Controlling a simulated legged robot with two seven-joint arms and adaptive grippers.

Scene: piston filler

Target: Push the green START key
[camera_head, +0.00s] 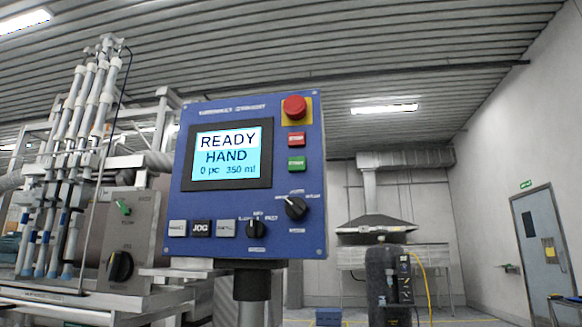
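The green START key (297,164) is on the right side of a blue control panel (290,225). It sits just below a red key (296,139), which is under a red mushroom button (294,107) on a yellow plate. The panel's screen (227,156) reads READY, HAND, 0 pc, 350 ml. Neither of my grippers shows in the head view. Nothing covers the green key.
Black rotary knobs (295,207) and a row of small keys with a black JOG key (200,229) are lower on the panel. The filler's pipes and frame (75,170) stand at the left. Space before the panel looks clear.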

